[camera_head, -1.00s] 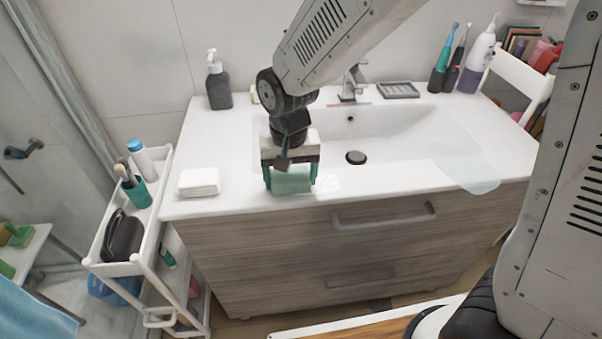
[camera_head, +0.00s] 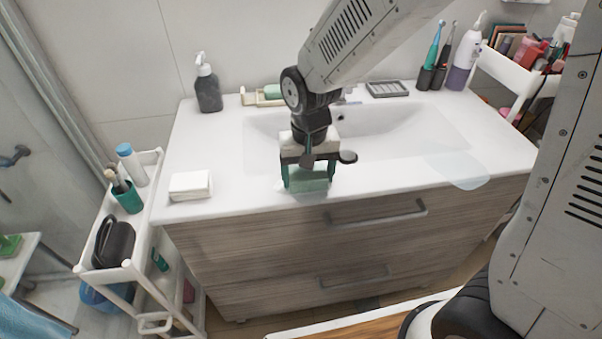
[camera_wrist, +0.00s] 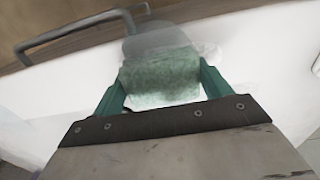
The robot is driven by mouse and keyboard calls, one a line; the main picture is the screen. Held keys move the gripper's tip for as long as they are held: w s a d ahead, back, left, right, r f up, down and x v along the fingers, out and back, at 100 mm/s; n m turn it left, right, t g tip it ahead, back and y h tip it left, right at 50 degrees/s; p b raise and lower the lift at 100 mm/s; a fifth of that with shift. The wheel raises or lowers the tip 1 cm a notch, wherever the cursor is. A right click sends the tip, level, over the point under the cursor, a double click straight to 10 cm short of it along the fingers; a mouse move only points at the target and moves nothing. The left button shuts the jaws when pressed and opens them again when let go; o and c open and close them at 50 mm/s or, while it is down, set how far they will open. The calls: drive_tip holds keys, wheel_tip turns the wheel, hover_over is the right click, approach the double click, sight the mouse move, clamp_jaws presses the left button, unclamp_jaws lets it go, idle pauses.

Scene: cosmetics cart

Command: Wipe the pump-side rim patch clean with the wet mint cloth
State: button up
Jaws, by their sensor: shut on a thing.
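My gripper (camera_head: 307,178) is shut on the folded mint cloth (camera_head: 308,181), low at the sink's front rim, left of the drain. In the wrist view the cloth (camera_wrist: 160,78) sits between the green fingers, damp-looking and mottled. A faint translucent grey film (camera_wrist: 155,40) shows just beyond the cloth, with a whitish edge beside it. The cloth and fingers hide the rim under them; I cannot tell whether the cloth presses on it. A larger pale translucent patch (camera_head: 458,168) lies on the right front rim. A dark pump bottle (camera_head: 207,86) stands at the back left.
A white block-like stack (camera_head: 190,186) lies on the left counter. A soap dish with a green bar (camera_head: 268,95), a grey tray (camera_head: 387,89) and a white-and-purple pump bottle (camera_head: 463,60) stand at the back. A white cart (camera_head: 150,215) stands left. The front rim between is clear.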

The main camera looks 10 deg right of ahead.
sight(326, 171)
drive_tip(key=shift+s+d, duration=0.1)
drive_tip(key=shift+d, duration=1.8)
drive_tip(key=shift+w+a+r, duration=0.1)
drive_tip(key=shift+a, duration=2.3)
drive_tip(key=shift+w+a, duration=0.1)
drive_tip(key=shift+a, duration=2.3)
drive_tip(key=shift+s+d, duration=0.15)
drive_tip(key=shift+d, duration=2.3)
drive_tip(key=shift+s+d, duration=0.1)
drive_tip(key=shift+d, duration=2.3)
drive_tip(key=shift+w+r, duration=0.1)
drive_tip(key=shift+r, duration=3.25)
